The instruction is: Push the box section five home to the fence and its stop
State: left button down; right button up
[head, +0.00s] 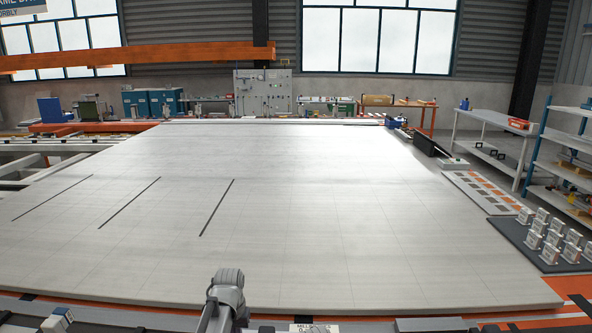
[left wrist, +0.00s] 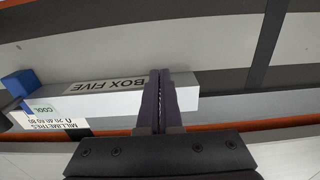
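The box section five (left wrist: 125,95) is a pale bar lettered "BOX FIVE", lying lengthwise across the left wrist view. My left gripper (left wrist: 161,75) has its two dark fingers together with nothing visible between them. The fingers overlap the bar near its right end; I cannot tell whether they touch it. Which part is the fence is unclear. In the head view only my left arm shows at the bottom; my right gripper is out of view.
A large pale table (head: 330,220) with three dark slots fills the head view and is clear. A dark tray (head: 560,258) of several small blocks stands at the right, near a blue shelf rack (head: 550,140). An orange strip runs along the table's front edge.

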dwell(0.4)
pick_arm(q)
jog(key=shift+s, duration=0.8)
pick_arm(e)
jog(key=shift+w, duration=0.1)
pick_arm(q)
notch_tip(320, 180, up, 8)
jog(key=p, duration=0.8)
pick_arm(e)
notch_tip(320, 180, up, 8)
